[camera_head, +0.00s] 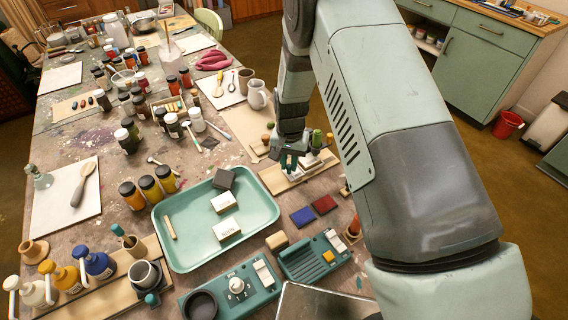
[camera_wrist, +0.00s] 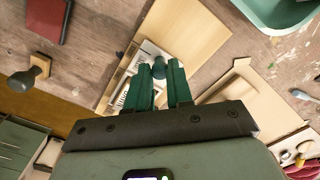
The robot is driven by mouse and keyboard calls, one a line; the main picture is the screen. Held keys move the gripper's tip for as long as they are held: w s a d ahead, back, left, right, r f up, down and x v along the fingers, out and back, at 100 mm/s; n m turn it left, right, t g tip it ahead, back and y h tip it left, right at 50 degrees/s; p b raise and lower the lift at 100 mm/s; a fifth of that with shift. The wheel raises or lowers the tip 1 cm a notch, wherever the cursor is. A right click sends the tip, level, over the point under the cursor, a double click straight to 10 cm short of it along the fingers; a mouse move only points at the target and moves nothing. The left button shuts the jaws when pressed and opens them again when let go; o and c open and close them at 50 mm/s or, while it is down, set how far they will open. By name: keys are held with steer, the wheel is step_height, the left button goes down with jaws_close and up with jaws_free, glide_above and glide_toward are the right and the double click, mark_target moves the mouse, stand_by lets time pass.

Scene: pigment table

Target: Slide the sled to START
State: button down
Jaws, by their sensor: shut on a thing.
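My gripper (camera_head: 288,163) is low over a pale wooden board (camera_head: 290,182) to the right of the green tray. In the wrist view, my gripper (camera_wrist: 160,70) has its green fingers shut on a teal knob (camera_wrist: 159,65), which I take to be the sled's handle. A white piece (camera_wrist: 146,52) with dark markings lies under the fingers, on the wooden board (camera_wrist: 190,28). The fingers hide most of the sled's body. No START label can be read in either view.
The teal tray (camera_head: 178,262) holds a dark block and two white labelled blocks. A blue pad (camera_head: 302,216) and a red pad (camera_head: 324,205) lie in front of the board. A white jug (camera_head: 257,96) stands behind. Pegs stand close to the gripper.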

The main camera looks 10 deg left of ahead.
steer(key=c, duration=1)
jaws_free()
step_height(320, 180, up, 11)
steer(key=shift+f, duration=0.1)
